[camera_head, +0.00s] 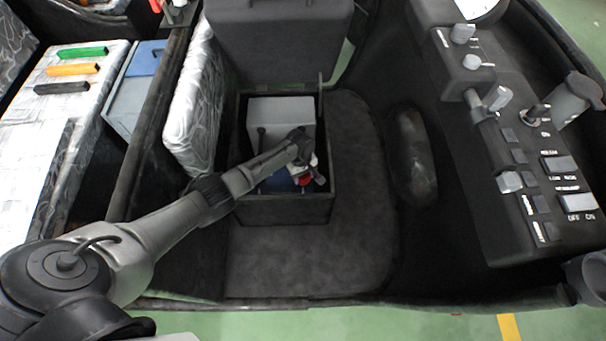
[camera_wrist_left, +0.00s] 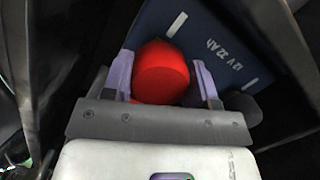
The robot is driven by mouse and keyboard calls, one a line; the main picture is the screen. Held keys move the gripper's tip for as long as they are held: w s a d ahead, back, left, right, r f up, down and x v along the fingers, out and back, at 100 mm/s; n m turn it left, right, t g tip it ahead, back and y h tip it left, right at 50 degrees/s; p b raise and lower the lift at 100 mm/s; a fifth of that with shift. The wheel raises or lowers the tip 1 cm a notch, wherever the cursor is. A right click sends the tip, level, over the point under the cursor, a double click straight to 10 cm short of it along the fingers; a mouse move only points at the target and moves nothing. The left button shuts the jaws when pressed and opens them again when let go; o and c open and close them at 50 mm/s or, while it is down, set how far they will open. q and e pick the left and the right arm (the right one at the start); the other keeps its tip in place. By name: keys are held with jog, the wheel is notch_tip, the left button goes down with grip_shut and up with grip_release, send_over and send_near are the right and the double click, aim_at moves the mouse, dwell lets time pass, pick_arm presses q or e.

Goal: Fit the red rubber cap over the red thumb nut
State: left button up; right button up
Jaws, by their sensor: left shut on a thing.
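My left gripper (camera_head: 309,178) reaches down into an open dark box in the head view. In the left wrist view, its two purple fingers (camera_wrist_left: 162,68) are shut on a rounded red piece, which looks like the red rubber cap (camera_wrist_left: 161,76). Red also shows at the fingers in the head view (camera_head: 304,182). The cap is in front of a dark blue battery (camera_wrist_left: 215,42) marked 12 V 22 Ah. The red thumb nut cannot be made out apart from the cap. Whether the cap touches anything below is hidden. My right gripper is not in view.
The dark box (camera_head: 285,212) has walls close around the gripper, and its raised lid (camera_head: 280,45) stands behind. A light grey block (camera_head: 281,111) is inside at the back. A switch console (camera_head: 510,140) stands at right. Green, orange and black bars (camera_head: 68,69) lie at upper left.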

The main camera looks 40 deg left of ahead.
pick_arm(q)
jog(key=shift+f+b, duration=0.35)
jog(key=shift+f, duration=0.25)
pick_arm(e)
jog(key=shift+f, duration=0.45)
pick_arm(q)
jog(key=o, duration=1)
jog(key=r+p, duration=0.2)
jog(key=r, duration=0.2)
jog(key=a+r+p, duration=0.1)
jog(key=r+p, duration=0.1)
jog(key=r, duration=0.3)
jog(key=w+a+r+p, duration=0.1)
jog(key=r+p, duration=0.1)
jog(key=r, duration=0.2)
jog(key=shift+r, duration=0.35)
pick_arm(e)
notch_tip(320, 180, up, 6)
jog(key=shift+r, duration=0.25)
